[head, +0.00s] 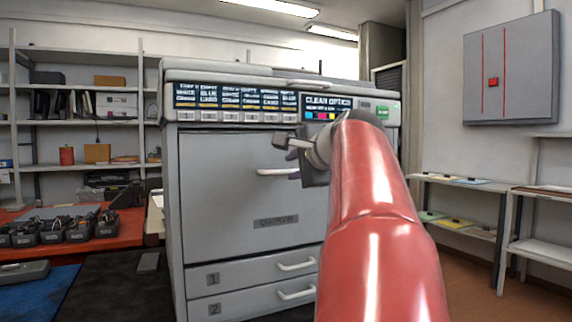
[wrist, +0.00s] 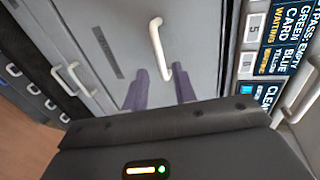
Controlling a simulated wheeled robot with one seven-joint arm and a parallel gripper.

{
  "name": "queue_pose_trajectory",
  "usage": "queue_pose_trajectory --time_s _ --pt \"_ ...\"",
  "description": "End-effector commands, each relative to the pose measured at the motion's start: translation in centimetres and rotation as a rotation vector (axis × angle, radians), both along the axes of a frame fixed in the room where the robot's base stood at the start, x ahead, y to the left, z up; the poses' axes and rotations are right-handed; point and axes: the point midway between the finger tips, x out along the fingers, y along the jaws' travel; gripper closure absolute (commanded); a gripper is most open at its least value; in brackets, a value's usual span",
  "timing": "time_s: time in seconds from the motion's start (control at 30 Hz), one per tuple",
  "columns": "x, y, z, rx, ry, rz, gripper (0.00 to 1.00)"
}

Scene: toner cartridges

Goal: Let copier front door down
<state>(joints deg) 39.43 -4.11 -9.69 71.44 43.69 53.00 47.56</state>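The copier (head: 280,200) stands in the middle of the head view. Its front door (head: 225,185) is a large grey panel, upright and shut, with a white bar handle (head: 272,172) near the upper middle. The door handle (wrist: 156,40) also shows in the wrist view. My gripper (wrist: 161,74) is open, with two purple fingers pointing at the door. One end of the handle lies between the fingertips in the picture; I cannot tell whether they touch it. In the head view my gripper (head: 293,172) is at the handle's right end, partly hidden by my red arm.
Drawers 1 (head: 240,278) and 2 (head: 240,303) sit shut below the door, each with a white handle. A status panel (head: 235,101) runs above it. A red-topped table (head: 90,238) with several dark cartridges stands left. Shelves (head: 465,185) stand right.

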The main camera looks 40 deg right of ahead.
Motion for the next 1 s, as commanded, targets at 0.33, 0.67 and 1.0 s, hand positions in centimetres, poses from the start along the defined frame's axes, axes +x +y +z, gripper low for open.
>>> queue_pose_trajectory --time_s 0.33,0.67,1.0 --pt "4.7 -1.1 -1.4 -0.001 0.002 0.003 0.73" --pt "6.7 -1.5 -2.1 -0.001 0.001 0.002 0.73" --pt "6.9 -1.5 -2.4 0.001 0.004 0.003 0.86"
